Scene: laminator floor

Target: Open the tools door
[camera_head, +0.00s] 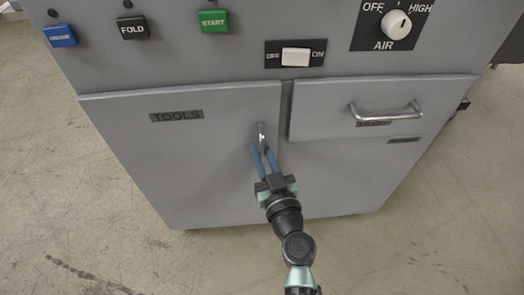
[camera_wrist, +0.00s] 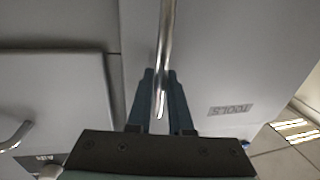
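The tools door (camera_head: 190,165) is the left grey front panel of the machine, with a "TOOLS" label (camera_head: 176,116) near its upper left. It looks closed. Its upright metal handle (camera_head: 261,131) is near the door's upper right. My gripper (camera_head: 264,149) is at the handle's lower part, with its blue fingers a little apart. In the wrist view, the handle (camera_wrist: 165,45) runs down between the two fingertips (camera_wrist: 160,75). A narrow gap appears to remain around the bar; contact is unclear. The label shows upside down in the wrist view (camera_wrist: 230,109).
To the right is a closed drawer (camera_head: 440,122) with a horizontal metal handle (camera_head: 385,115). Above are blue, FOLD and START buttons, a white rocker switch (camera_head: 295,57) and an AIR knob (camera_head: 396,25). The concrete floor (camera_head: 75,200) left of the machine is clear.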

